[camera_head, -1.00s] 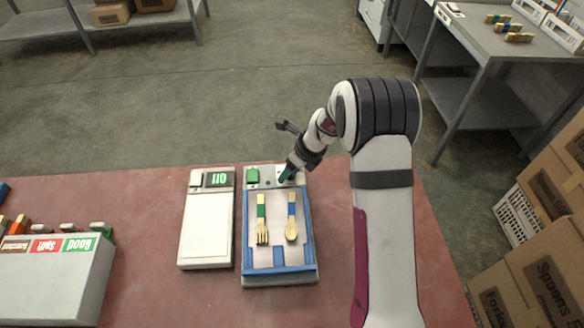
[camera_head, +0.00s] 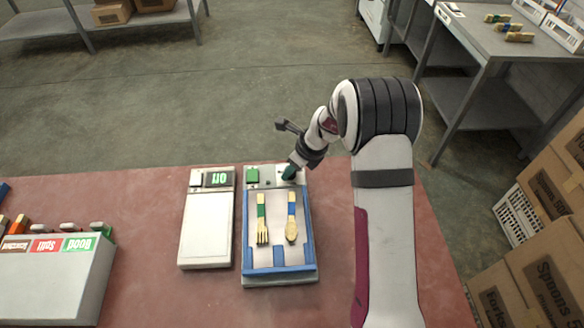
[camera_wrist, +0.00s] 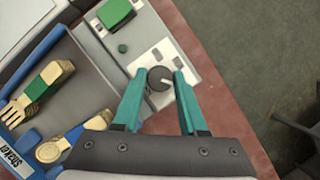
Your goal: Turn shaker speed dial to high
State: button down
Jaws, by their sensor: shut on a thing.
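The shaker (camera_head: 311,262) is a grey tray with blue edges on the red table. Its control panel is at the far end. In the wrist view the dark round speed dial (camera_wrist: 159,79) with a pale pointer line sits on a light plate (camera_wrist: 150,62) on that panel. My gripper (camera_wrist: 158,77) has its two green fingers on either side of the dial, shut on it. In the head view my gripper (camera_head: 288,172) reaches down to the panel's right end and hides the dial. The setting marks are too small to read.
A fork (camera_head: 262,220) and a spoon (camera_head: 291,218) lie in the shaker tray. A white scale (camera_head: 207,230) stands close on the left.

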jog(key=n+g, duration=0.1)
jog(key=n, duration=0.2)
jog(key=n+y, duration=0.1)
jog(key=n, duration=0.1)
jog(key=shift+w+d+n+g, duration=0.15)
jog(key=shift+n+g, duration=0.25)
jog(key=n+g, duration=0.2)
jog(key=n, duration=0.3)
jog(key=shift+w+n, duration=0.15)
jog(key=shift+n, duration=0.15)
jog(key=n+g, duration=0.1)
jog(key=n, duration=0.2)
jog(key=n+g+h, duration=0.1)
jog(key=n, duration=0.2)
jog(key=shift+w, duration=0.15)
jog(key=n, duration=0.2)
jog(key=n+h, duration=0.1)
jog(key=n+g+h, duration=0.1)
jog(key=n, duration=0.1)
jog(key=shift+a+f+n, duration=0.1)
jog(key=shift+a+n, duration=0.15)
jog(key=shift+n, duration=0.05)
jog(key=shift+c, duration=2.3)
grip_release()
